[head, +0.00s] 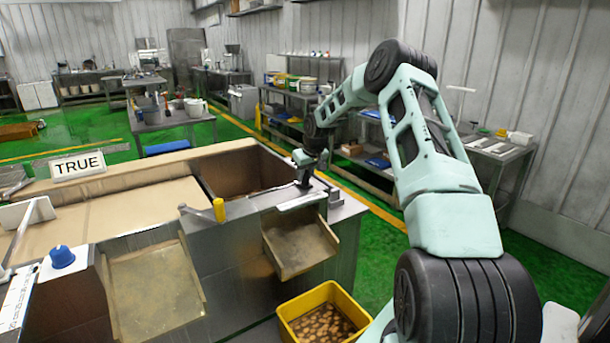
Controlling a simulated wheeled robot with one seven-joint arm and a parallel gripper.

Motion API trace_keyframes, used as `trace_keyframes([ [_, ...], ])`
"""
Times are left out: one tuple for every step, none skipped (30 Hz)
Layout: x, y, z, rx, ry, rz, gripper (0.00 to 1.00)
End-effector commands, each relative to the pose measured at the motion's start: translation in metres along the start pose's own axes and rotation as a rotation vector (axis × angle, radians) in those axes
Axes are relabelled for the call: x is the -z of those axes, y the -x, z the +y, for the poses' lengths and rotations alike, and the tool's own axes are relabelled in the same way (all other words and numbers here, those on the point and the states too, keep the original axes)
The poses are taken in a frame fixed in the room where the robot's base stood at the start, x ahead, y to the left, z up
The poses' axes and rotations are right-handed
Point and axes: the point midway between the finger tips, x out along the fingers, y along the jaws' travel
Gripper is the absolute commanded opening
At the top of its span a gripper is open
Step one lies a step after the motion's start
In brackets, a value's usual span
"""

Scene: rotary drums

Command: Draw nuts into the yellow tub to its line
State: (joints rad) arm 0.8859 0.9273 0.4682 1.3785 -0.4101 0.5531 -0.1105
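The yellow tub (287,310) stands on the floor at the bottom middle, below a tilted metal chute (290,262). Brown nuts lie in it, well below the rim. I cannot make out the fill line. My gripper (304,182) points down at the right end of the machine, at a pale metal plate (302,201) above the chute. The fingers are small and dark here, so I cannot tell whether they are open or shut on a part of the plate. The chute looks dusty, with no clear nuts on it.
A yellow-handled lever (219,210) and a blue knob (62,256) are on the machine front. A second chute (156,290) is at left. An open bin (232,183) lies behind the plate. Green floor is clear at right.

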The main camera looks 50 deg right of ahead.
Motion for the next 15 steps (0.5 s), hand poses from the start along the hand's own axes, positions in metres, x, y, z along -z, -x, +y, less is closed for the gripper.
trace_keyframes([
  [0.000, 0.000, 0.000, 0.000, 0.000, 0.000, 0.00],
  [0.000, 0.000, 0.000, 0.000, 0.000, 0.000, 0.00],
  [0.000, 0.000, -0.001, 0.000, 0.000, 0.000, 0.00],
  [0.000, 0.000, -0.003, 0.000, 0.001, 0.000, 0.00],
  [0.000, -0.001, -0.005, 0.000, 0.002, 0.000, 0.00],
  [0.000, -0.001, -0.010, 0.001, 0.004, -0.001, 0.00],
  [0.000, -0.002, -0.015, 0.001, 0.004, -0.001, 0.00],
  [0.000, -0.002, -0.020, 0.002, 0.004, -0.002, 0.00],
  [0.000, -0.002, -0.027, 0.002, 0.005, -0.001, 0.00],
  [0.000, -0.002, -0.032, 0.001, 0.006, 0.000, 0.00],
  [0.000, -0.002, -0.036, 0.001, 0.005, 0.000, 0.00],
  [0.000, -0.002, -0.040, 0.001, 0.004, 0.000, 0.00],
  [0.000, -0.001, -0.041, 0.001, 0.002, 0.000, 0.00],
  [0.000, 0.000, -0.042, 0.001, 0.001, 0.001, 0.00],
  [0.000, 0.000, -0.041, 0.001, 0.000, 0.001, 0.00],
])
